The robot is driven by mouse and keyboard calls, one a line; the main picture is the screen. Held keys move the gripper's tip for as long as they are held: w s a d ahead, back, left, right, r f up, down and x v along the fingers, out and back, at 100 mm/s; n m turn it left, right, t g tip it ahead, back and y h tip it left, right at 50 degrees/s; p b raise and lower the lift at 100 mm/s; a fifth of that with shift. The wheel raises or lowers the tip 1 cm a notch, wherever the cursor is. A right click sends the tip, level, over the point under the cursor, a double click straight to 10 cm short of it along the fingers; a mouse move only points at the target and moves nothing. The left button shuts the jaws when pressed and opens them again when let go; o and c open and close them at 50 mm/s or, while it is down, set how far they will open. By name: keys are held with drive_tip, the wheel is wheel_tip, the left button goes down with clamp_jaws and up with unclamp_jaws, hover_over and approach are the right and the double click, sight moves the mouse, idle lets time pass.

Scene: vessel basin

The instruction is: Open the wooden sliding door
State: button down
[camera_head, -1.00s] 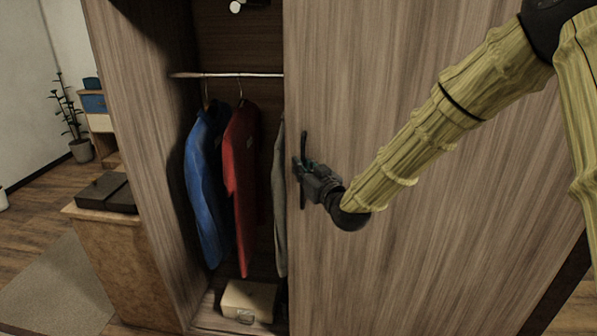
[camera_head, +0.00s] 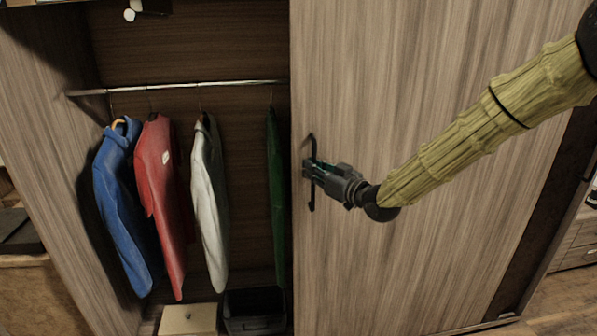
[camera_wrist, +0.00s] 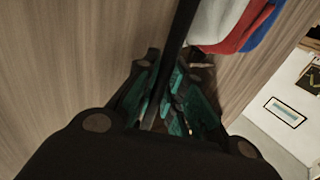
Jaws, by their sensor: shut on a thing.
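The wooden sliding door (camera_head: 420,120) covers the right side of the wardrobe, and the left side stands open. A dark vertical bar handle (camera_head: 312,200) is on the door near its left edge. My gripper (camera_head: 311,171) is shut on this handle. In the wrist view the teal-padded fingers (camera_wrist: 165,100) close around the dark handle bar (camera_wrist: 178,45), with the wooden door (camera_wrist: 80,60) beside them. The part of the handle between the fingers is mostly hidden.
In the open part hang a blue jacket (camera_head: 122,205), a red one (camera_head: 160,195), a white one (camera_head: 208,200) and a green garment (camera_head: 275,180) on a rail (camera_head: 190,86). A box (camera_head: 188,319) and a dark bin (camera_head: 255,312) stand below. A drawer unit (camera_head: 578,245) is at the far right.

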drive_tip(key=shift+a, duration=0.3)
drive_tip(key=c, duration=1.9)
unclamp_jaws()
drive_tip(key=shift+a, duration=0.15)
drive_tip(key=shift+c, duration=0.2)
drive_tip(key=o, duration=0.3)
drive_tip(key=shift+s, duration=0.1)
drive_tip(key=shift+o, duration=0.7)
drive_tip(key=shift+d, duration=0.4)
drive_tip(key=shift+a, duration=0.15)
drive_tip(key=v, duration=1.2)
